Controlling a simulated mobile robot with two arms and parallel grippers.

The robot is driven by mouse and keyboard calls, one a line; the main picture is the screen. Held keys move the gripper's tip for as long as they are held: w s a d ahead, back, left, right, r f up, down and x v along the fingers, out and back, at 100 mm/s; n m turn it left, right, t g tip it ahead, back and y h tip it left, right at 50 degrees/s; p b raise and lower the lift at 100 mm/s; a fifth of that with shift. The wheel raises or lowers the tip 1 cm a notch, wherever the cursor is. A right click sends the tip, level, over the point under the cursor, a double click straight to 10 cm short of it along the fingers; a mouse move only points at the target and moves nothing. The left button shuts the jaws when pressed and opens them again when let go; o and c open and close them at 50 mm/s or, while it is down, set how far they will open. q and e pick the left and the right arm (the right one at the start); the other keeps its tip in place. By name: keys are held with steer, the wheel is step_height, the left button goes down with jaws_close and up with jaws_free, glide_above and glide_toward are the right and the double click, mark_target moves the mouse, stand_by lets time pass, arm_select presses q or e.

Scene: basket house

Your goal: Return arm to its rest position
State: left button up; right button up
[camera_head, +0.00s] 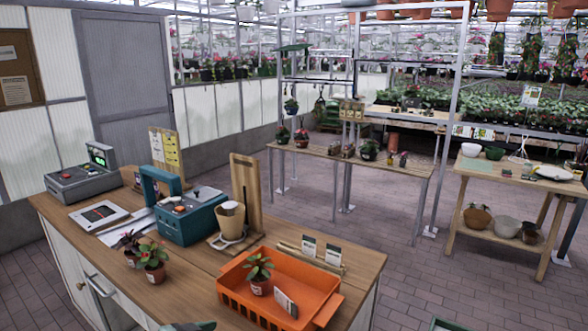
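Neither of my grippers can be made out in the head view. A small teal and dark piece shows at the bottom edge left of the middle, and a dark piece with a green edge shows at the bottom right. Both are cut off by the frame, and I cannot tell what they are. An orange basket (232,297) sits on the near right end of the wooden counter (190,283). A potted plant (259,276) and a small grey packet (286,303) are inside it. Nothing of mine is seen touching them.
Two small potted plants (153,262), a teal toolbox-like case (190,219), a beige pot (231,220) and a scale (86,178) stand on the counter. A slatted table (400,172) and another wooden table (512,178) stand beyond. Brick floor (400,265) between is clear.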

arm_select(q)
steer(key=s+f+n+g+y, duration=0.25)
steer(key=s+f, duration=0.75)
steer(key=s, duration=0.6)
steer(key=s+a+f+n+g+y, duration=0.1)
steer(key=s+a+f+g+y, duration=0.15)
steer(key=s, duration=0.45)
steer(key=s+a+f+n+g+y, duration=0.1)
steer(key=s+a, duration=0.2)
steer(key=s, duration=0.4)
step_height(320, 180, down, 26)
steer(key=g+b, duration=0.1)
steer(key=s+a+f+g+b, duration=0.1)
steer(key=s+a+f, duration=0.1)
steer(key=s+f, duration=1.6)
steer(key=shift+a+f+g, duration=0.2)
steer(key=shift+a+g, duration=0.05)
steer(key=shift+g, duration=0.05)
arm_select(e)
steer(key=shift+s+a+f, duration=0.15)
steer(key=shift+f, duration=0.4)
steer(key=shift+s+a+f, duration=0.1)
steer(key=shift+f, duration=0.45)
arm_select(q)
steer(key=shift+s, duration=0.1)
arm_select(e)
steer(key=shift+a, duration=0.15)
